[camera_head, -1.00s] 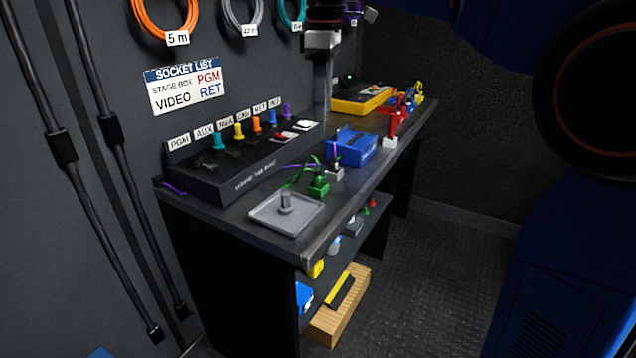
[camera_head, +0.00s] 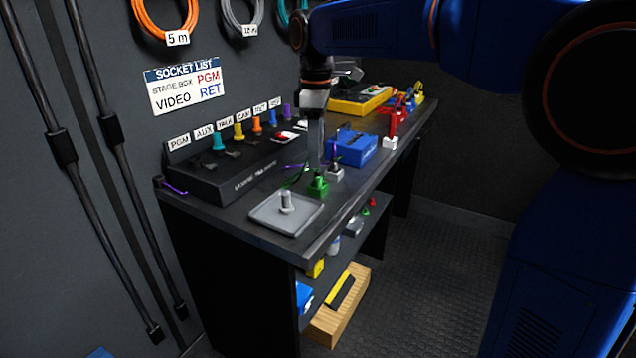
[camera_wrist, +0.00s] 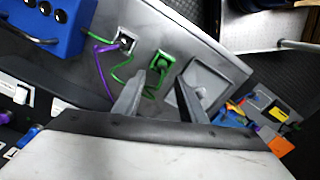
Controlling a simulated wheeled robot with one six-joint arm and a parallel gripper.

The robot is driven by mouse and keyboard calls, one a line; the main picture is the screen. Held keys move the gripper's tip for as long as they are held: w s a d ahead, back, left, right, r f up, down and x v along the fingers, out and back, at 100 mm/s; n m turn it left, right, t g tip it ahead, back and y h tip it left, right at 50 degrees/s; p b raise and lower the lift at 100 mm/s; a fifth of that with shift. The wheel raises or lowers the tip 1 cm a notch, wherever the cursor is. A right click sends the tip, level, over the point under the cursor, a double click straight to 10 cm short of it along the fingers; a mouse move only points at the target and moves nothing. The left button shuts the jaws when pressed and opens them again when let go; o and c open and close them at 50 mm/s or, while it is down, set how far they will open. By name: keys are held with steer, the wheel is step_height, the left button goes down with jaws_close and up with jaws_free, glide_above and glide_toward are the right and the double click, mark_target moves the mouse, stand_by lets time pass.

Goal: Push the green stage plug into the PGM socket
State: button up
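The green stage plug (camera_head: 318,187) stands on the bench top between the grey tray and a white plug, with a green cable behind it. It also shows in the wrist view (camera_wrist: 162,62), beyond my fingertips and apart from them. The PGM socket sits under the PGM label (camera_head: 179,143) at the left end of the dark socket box (camera_head: 215,180); the socket opening itself is too small to make out. My gripper (camera_wrist: 160,88) is open and empty. In the head view it points down above the bench, close behind the green plug.
The grey tray (camera_head: 268,217) with a peg lies at the near bench end. A white plug (camera_head: 335,173) with a purple cable and a blue box (camera_head: 356,148) stand close to the green plug. Coloured plugs fill other sockets. Red plugs and a yellow device (camera_head: 360,100) are farther back.

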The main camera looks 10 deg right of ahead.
mark_target(318, 171)
steer(key=shift+s+d+f, duration=0.1)
steer(key=shift+s+f, duration=0.05)
steer(key=shift+f, duration=1.25)
steer(key=shift+s+d+f, duration=0.1)
steer(key=shift+f, duration=1.3)
jaws_close()
